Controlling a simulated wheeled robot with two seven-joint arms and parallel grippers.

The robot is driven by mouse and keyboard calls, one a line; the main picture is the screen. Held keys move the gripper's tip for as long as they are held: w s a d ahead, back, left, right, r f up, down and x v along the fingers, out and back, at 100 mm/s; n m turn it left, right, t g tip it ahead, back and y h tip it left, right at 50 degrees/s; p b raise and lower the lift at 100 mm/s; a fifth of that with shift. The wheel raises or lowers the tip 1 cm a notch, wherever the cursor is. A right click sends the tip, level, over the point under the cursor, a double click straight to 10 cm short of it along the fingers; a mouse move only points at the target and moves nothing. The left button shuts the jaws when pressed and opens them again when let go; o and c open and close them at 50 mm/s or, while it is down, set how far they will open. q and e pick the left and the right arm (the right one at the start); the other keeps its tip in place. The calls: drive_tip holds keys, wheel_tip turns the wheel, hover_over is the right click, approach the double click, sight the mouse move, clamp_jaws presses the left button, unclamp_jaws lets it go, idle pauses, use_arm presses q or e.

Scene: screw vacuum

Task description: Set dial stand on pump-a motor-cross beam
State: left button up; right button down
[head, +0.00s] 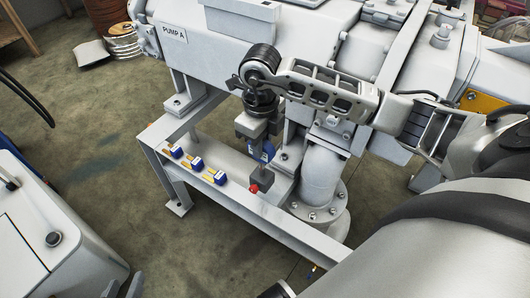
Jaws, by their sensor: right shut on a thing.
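Pump A (225,50), a grey machine with a name label, stands on a grey steel frame. The frame's flat beam (233,172) runs below the pump, from the left toward the lower right. My right arm reaches in from the right, and its gripper (259,158) points down over the beam, shut on the dial stand (262,182). The stand is small and dark with a red part low down, and the gripper partly hides it. I cannot tell whether the stand touches the beam. Only dark tips of my left gripper (124,288) show at the bottom edge.
Several small blue-and-yellow items (194,163) lie along the beam left of the stand. A bolted pipe flange (318,212) stands close on its right. A white cabinet (50,235) is at the lower left. Open floor lies between the cabinet and the frame.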

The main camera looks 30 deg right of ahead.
sight(265, 172)
drive_tip(key=shift+w+d+f, duration=0.25)
drive_tip(key=shift+d+f, duration=0.25)
drive_tip(key=shift+f, duration=0.05)
wheel_tip(265, 172, down, 3)
drive_tip(key=shift+d+f+b, duration=0.1)
drive_tip(key=shift+b, duration=0.35)
drive_tip(key=shift+w, duration=0.1)
use_arm(q)
drive_tip(key=shift+w+d+f, duration=0.1)
drive_tip(key=shift+d+f, duration=0.05)
drive_tip(key=shift+f, duration=0.35)
drive_tip(key=shift+d+f, duration=0.15)
drive_tip(key=shift+f, duration=0.3)
drive_tip(key=shift+f, duration=0.1)
use_arm(e)
drive_tip(key=shift+f, duration=0.15)
drive_tip(key=c, duration=1.3)
unclamp_jaws()
drive_tip(key=shift+o, duration=0.2)
